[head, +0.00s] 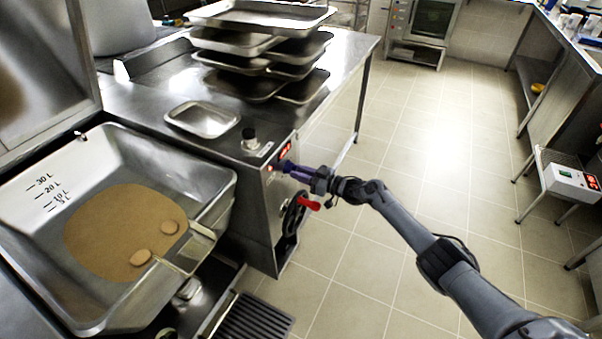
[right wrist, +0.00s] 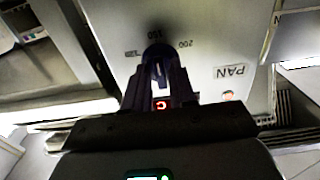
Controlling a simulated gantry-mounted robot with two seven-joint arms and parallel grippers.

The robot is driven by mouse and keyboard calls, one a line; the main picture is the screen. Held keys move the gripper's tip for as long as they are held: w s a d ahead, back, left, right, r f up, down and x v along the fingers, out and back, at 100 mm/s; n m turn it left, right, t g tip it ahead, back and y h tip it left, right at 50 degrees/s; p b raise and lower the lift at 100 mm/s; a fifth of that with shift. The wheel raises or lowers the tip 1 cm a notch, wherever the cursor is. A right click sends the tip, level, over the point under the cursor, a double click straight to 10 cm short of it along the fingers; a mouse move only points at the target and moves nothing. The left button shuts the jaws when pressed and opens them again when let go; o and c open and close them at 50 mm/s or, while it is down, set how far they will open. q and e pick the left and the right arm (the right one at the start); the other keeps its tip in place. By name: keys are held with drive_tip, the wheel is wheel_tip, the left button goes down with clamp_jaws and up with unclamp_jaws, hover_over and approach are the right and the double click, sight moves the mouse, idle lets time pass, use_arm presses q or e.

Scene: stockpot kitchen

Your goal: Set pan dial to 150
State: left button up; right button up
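The pan dial (right wrist: 158,50) is dark, round and bluish, on a light panel marked PAN in the right wrist view. A red lit display (right wrist: 162,104) shows partly between the fingers. In the head view my right gripper (head: 291,168) reaches the front panel from the right and hides the dial. My left gripper is not in view.
A tilting pan (head: 215,185) with brown liquid and two pieces stands at left. A handwheel (head: 294,214) with a red handle (head: 309,203) sits just below my right gripper. Stacked trays (head: 262,14) stand on the counter behind.

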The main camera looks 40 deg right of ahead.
drive_tip(key=shift+o, duration=0.9)
drive_tip(key=shift+s+r, duration=0.1)
drive_tip(key=p+v, duration=0.4)
drive_tip(key=v, duration=0.6)
drive_tip(key=shift+s, duration=0.3)
drive_tip(key=shift+d, duration=0.15)
